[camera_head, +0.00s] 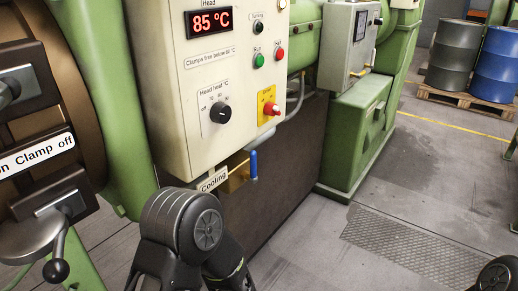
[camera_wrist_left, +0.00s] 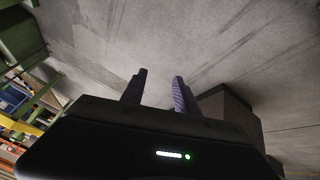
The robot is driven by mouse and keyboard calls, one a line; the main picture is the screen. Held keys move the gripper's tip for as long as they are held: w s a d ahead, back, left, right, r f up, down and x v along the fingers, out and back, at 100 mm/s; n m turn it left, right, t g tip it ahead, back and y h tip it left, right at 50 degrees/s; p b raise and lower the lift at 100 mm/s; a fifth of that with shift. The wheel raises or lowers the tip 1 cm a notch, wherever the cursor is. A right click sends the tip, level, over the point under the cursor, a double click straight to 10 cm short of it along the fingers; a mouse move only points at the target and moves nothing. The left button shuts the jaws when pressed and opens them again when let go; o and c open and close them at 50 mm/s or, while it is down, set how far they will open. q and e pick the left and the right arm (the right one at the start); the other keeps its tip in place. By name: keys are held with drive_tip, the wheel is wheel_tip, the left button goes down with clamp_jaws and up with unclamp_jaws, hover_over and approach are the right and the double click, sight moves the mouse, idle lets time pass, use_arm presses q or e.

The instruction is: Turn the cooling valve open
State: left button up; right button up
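The cooling valve is a brass body (camera_head: 236,176) under the control cabinet, with a blue handle (camera_head: 253,165) pointing up and down at its right. A white "Cooling" label (camera_head: 212,181) sits at its left. My left arm stands just below and in front of the valve in the head view; its gripper is not clearly seen there. In the left wrist view my left gripper (camera_wrist_left: 160,75) is open, with its two fingers apart and only grey floor seen between them. The valve does not show clearly in that view. My right gripper is out of view.
The cream control cabinet (camera_head: 180,110) shows 85 °C and carries a black knob (camera_head: 220,112), buttons and a red stop button (camera_head: 271,108). A round clamp with a ball-ended lever (camera_head: 56,269) is at left. A green machine base (camera_head: 350,145) stands beyond.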

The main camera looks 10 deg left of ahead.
use_arm(q)
drive_tip(key=w+r+n+t+y+p, duration=0.1)
drive_tip(key=w+r+t+p, duration=0.15)
drive_tip(key=w+r, duration=0.45)
drive_tip(key=w+r+t+y+p, duration=0.1)
drive_tip(key=w+r+t, duration=0.2)
drive_tip(key=r, duration=0.8)
drive_tip(key=w+r+n+t+y+p, duration=0.1)
drive_tip(key=w+r+t+y+p, duration=0.15)
drive_tip(key=w+r, duration=0.45)
wheel_tip(320, 180, up, 9)
drive_tip(key=a+n+t+y, duration=0.2)
drive_tip(key=n+y, duration=0.3)
drive_tip(key=y, duration=0.4)
approach(254, 163)
drive_tip(key=x, duration=0.3)
drive_tip(key=shift+r+g, duration=0.3)
drive_tip(key=shift+r, duration=0.05)
drive_tip(key=shift+w+a+p, duration=0.1)
drive_tip(key=shift+w+p, duration=0.05)
drive_tip(key=shift+p, duration=0.15)
drive_tip(key=x, duration=0.7)
drive_tip(key=shift+w+a+f+p, duration=0.1)
drive_tip(key=shift+w+f+p, duration=0.05)
drive_tip(key=shift+w+p, duration=0.2)
